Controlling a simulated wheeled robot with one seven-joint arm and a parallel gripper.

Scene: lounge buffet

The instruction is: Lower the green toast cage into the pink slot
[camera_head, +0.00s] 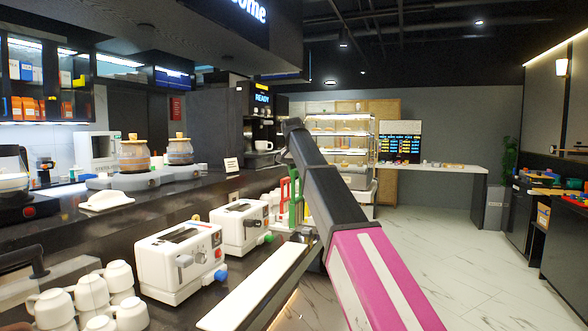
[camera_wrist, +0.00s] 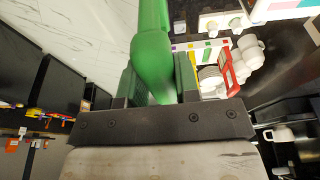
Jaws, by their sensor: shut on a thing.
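The green toast cage (camera_wrist: 151,45) fills the middle of the wrist view, and its upright handle is between the jaws of my gripper (camera_wrist: 153,92). My gripper is shut on it. In the head view a green upright frame (camera_head: 296,205) shows just left of my dark arm link, partly hidden by it; my gripper is not clear there. A strip with coloured marks (camera_wrist: 205,45), among them pink-red, yellow and green, lies behind the cage in the wrist view. I cannot tell which opening is the pink slot. The lower end of the cage is hidden.
A red cage handle (camera_head: 284,196) stands close beside the green one; it also shows in the wrist view (camera_wrist: 228,70). Two white toasters (camera_head: 181,262) (camera_head: 240,226) stand on the dark counter. White cups (camera_head: 90,293) are stacked at front left.

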